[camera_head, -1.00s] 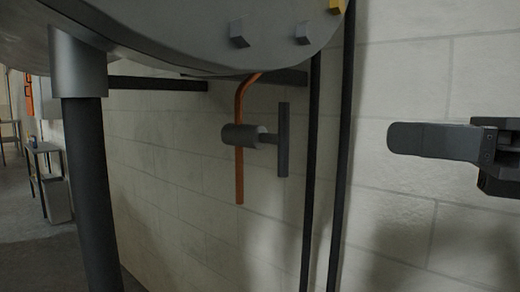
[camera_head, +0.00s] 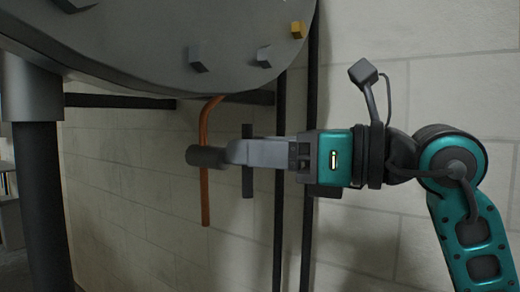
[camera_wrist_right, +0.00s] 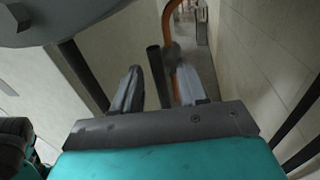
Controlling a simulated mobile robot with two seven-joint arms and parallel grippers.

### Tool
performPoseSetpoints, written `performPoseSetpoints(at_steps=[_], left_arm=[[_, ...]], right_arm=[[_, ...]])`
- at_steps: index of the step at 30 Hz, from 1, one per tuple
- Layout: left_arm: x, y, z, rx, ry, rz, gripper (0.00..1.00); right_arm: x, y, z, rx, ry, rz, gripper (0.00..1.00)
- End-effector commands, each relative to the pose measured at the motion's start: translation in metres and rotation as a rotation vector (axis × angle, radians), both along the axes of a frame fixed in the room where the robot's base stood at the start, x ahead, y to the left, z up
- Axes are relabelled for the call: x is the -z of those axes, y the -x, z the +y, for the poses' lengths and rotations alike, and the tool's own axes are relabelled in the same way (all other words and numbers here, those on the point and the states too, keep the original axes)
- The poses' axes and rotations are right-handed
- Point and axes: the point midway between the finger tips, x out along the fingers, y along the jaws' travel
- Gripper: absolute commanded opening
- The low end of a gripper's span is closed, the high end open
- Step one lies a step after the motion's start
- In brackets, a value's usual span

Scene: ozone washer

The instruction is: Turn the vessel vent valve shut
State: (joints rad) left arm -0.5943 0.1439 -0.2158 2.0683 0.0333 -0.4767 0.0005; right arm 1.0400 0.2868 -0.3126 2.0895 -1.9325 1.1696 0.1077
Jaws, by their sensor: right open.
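The vent valve has a grey cylindrical body (camera_head: 205,157) on an orange pipe (camera_head: 205,205) below the vessel. Its dark T-bar handle (camera_head: 248,185) stands upright on the valve's right side. My right gripper (camera_head: 238,152) reaches in from the right, its near finger crossing in front of the handle's upper part and hiding the stem. In the right wrist view, my right gripper (camera_wrist_right: 161,82) is open, with the handle bar (camera_wrist_right: 157,70) between its two fingers and gaps showing on both sides. The valve body (camera_wrist_right: 174,55) is beyond. My left gripper is not in view.
The large grey vessel (camera_head: 150,45) with block-like bolts hangs above the valve. Two dark vertical pipes (camera_head: 279,235) run right of the handle, behind my right gripper. A pale block wall (camera_head: 410,130) stands behind. A thick dark leg (camera_head: 42,200) stands at left.

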Motion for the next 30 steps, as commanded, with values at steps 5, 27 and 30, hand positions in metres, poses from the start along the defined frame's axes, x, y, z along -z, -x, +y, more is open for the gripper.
performPoseSetpoints(at_steps=[5, 27, 30], left_arm=[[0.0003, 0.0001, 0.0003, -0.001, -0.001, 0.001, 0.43], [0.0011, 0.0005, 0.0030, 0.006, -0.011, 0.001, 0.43], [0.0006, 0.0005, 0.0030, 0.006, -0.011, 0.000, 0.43]], right_arm=[[-0.0001, -0.0006, 0.0008, 0.001, 0.000, 0.000, 0.42], [0.0002, -0.0003, 0.0005, 0.000, -0.001, 0.002, 0.00], [0.0002, -0.0005, 0.0004, 0.000, -0.006, 0.008, 0.00]])
